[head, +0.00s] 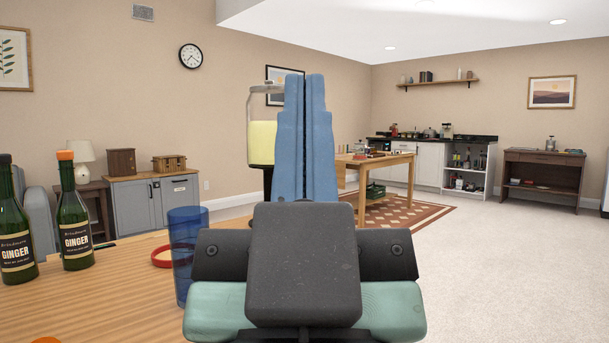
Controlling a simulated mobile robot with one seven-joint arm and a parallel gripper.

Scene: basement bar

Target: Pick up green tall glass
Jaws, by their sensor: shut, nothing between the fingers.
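I see no green tall glass in the head view; my arm hides part of the counter. A tall, see-through blue glass (185,262) stands upright on the wooden counter (110,300), just left of my arm and partly covered by it. My gripper (304,78) points up in the middle of the view, its two blue fingers pressed together with nothing between them. It is raised above the counter and apart from the glass.
Two green ginger bottles (74,215) stand at the counter's left. A red ring (162,257) lies behind the blue glass. A dispenser with yellow liquid (262,142) stands behind my gripper. A wooden table (384,160) is farther back. Carpet at right is clear.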

